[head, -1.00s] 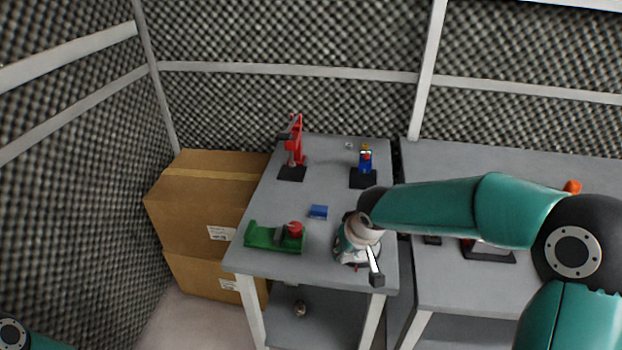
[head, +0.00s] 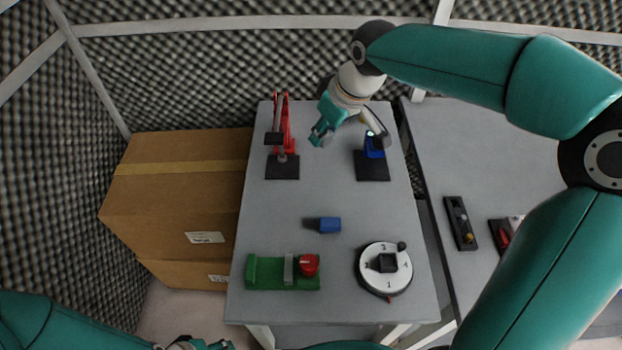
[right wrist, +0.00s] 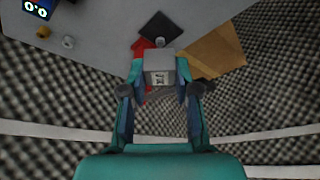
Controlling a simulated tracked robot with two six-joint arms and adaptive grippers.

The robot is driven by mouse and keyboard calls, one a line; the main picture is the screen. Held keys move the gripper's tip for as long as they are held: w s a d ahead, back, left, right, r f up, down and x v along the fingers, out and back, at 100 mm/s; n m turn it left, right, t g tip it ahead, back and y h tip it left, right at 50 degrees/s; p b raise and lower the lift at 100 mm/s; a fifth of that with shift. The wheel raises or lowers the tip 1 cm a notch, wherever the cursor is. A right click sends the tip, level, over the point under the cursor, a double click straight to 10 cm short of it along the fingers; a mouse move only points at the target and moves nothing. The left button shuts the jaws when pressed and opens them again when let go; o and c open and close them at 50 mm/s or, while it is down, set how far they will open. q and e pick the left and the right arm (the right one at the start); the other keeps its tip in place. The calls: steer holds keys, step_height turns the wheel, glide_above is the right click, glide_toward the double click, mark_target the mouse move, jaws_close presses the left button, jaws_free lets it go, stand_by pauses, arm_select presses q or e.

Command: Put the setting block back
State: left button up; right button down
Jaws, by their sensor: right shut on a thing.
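My right gripper (head: 318,138) is over the back of the grey table (head: 300,210), between the red press-like stand (head: 283,125) and the small blue device (head: 374,147). In the right wrist view, the right gripper (right wrist: 160,80) is shut on a grey block (right wrist: 161,70) with dark markings on its face, which I take for the setting block. The red stand (right wrist: 139,48) and its black base (right wrist: 158,27) show beyond the block. In the head view the held block is hardly visible. My left gripper (head: 205,345) is at the bottom edge, mostly cut off.
A blue block (head: 330,225) lies mid-table. A green fixture (head: 265,272) with a red knob and a round numbered dial (head: 400,275) stand at the front. A cardboard box (head: 185,190) is left. Another table (head: 480,150) with small fixtures is right.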

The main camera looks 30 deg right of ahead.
mark_target(318, 195)
step_height(318, 195, down, 20)
steer(key=shift+w+r, duration=0.1)
steer(key=shift+r, duration=0.1)
stand_by(0.4)
steer(key=shift+b, duration=0.3)
steer(key=c, duration=0.8)
jaws_free()
steer(key=shift+c, duration=0.2)
steer(key=v, duration=1.2)
steer(key=shift+p, duration=0.35)
